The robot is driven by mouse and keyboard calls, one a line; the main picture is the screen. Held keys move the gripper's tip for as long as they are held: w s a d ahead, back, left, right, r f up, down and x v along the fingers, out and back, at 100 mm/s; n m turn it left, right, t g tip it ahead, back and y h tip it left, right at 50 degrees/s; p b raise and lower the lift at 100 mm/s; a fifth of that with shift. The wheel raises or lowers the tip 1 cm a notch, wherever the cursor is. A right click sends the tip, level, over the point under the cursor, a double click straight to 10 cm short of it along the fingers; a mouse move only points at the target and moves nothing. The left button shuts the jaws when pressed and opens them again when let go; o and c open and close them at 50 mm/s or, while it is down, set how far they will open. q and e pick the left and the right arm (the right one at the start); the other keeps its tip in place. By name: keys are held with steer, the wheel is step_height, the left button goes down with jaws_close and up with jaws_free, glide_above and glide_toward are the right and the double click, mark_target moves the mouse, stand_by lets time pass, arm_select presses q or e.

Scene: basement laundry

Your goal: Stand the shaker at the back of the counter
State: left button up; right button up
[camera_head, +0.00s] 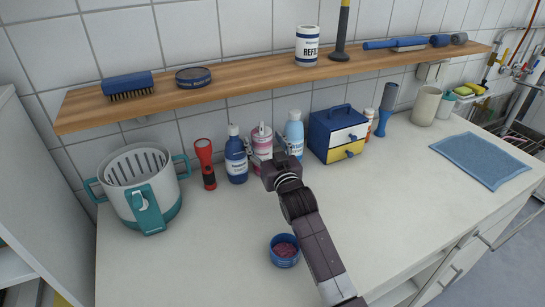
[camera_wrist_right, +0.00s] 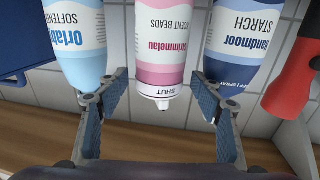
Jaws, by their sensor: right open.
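The pink and white scent beads bottle (camera_head: 262,138), which looks like the shaker, stands upright at the back of the counter (camera_head: 230,250) between two other bottles. In the right wrist view, this bottle (camera_wrist_right: 160,55) appears upside down, with its white cap marked SHUT. My right gripper (camera_head: 269,152) is open in front of it. Its two fingers (camera_wrist_right: 157,95) show on either side of the bottle's cap end, with a gap on each side. The bottle's lower part is partly hidden behind the gripper in the head view. My left gripper is not in view.
A dark blue starch bottle (camera_head: 236,160) and a light blue softener bottle (camera_head: 294,135) stand close on either side. A red torch (camera_head: 205,163), a teal-handled basket (camera_head: 146,192) and a blue drawer box (camera_head: 335,126) are nearby. A blue tub (camera_head: 284,252) sits forward. A wooden shelf (camera_head: 250,78) overhangs.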

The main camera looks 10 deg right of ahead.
steer(key=s, duration=0.9)
steer(key=shift+d+b, duration=0.25)
steer(key=shift+b, duration=0.15)
steer(key=shift+s, duration=0.1)
